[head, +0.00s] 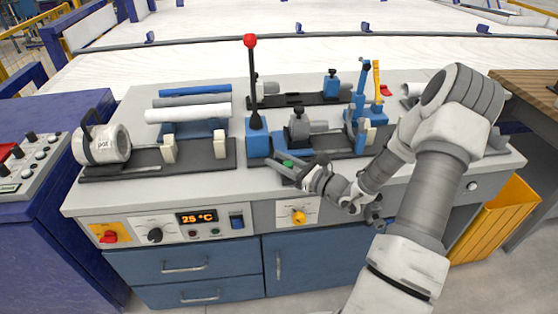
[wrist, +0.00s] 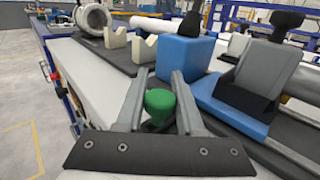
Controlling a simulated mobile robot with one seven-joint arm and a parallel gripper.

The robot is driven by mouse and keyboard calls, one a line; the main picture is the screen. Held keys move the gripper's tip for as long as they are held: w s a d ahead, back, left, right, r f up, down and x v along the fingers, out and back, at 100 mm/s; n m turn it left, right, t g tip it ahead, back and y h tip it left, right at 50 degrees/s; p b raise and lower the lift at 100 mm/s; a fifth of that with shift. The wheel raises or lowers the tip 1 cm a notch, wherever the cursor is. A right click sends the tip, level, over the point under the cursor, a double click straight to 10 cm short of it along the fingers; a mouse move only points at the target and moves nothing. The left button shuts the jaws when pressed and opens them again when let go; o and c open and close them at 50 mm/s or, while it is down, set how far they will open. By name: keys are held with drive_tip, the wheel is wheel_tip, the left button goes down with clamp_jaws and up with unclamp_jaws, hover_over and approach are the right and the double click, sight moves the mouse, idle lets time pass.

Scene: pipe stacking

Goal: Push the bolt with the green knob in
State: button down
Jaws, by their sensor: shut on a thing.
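The green knob (wrist: 160,104) of the bolt sits between the two fingers of my gripper (wrist: 163,76) in the wrist view. The fingers are shut on it, one on each side, and their tips reach past it.
A blue block (head: 257,142) with a red-topped lever (head: 250,42) stands just beyond my gripper. Pipes (head: 188,113) lie on a rack at left. The bench's front strip is clear left of my gripper.

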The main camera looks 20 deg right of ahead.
drive_tip(key=shift+w, duration=0.1)
idle(0.7)
drive_tip(key=shift+w+d, duration=0.25)
drive_tip(key=shift+w, duration=0.4)
drive_tip(key=shift+w+d, duration=0.2)
drive_tip(key=shift+w, duration=0.4)
drive_tip(key=c, duration=0.5)
unclamp_jaws()
drive_tip(key=shift+w, duration=0.1)
drive_tip(key=shift+c, duration=0.2)
drive_tip(key=p+v, duration=0.2)
drive_tip(key=v, duration=1.5)
drive_tip(key=shift+s, duration=0.2)
